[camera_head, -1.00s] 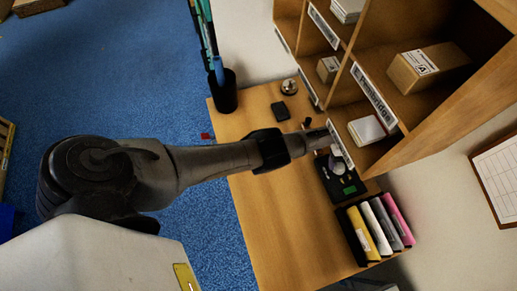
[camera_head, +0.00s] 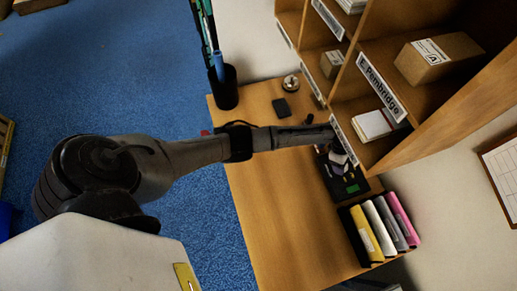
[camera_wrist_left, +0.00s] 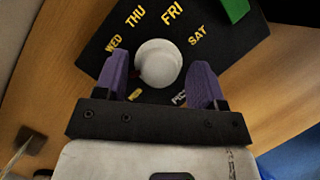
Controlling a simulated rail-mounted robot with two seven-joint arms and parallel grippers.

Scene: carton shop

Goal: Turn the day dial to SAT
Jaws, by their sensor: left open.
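The black dial panel (camera_wrist_left: 180,25) shows the yellow words WED, THU, FRI and SAT around a round white knob (camera_wrist_left: 158,60). A small reddish mark shows at the knob's left edge. My left gripper (camera_wrist_left: 160,76) is open, with one purple finger on each side of the knob; contact cannot be told. Lower lettering on the panel is partly covered by the fingers. In the head view, the panel (camera_head: 352,186) lies on the wooden desk, and my left gripper (camera_head: 336,150) is over its far end, hiding most of the knob. My right gripper is not in view.
Wooden pigeonholes (camera_head: 413,135) with cartons overhang the desk close to the gripper. Several binders (camera_head: 383,228) stand just nearer than the panel. A black pen cup (camera_head: 223,92) and a small black block (camera_head: 281,108) are farther back. The desk's left half (camera_head: 262,205) is clear.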

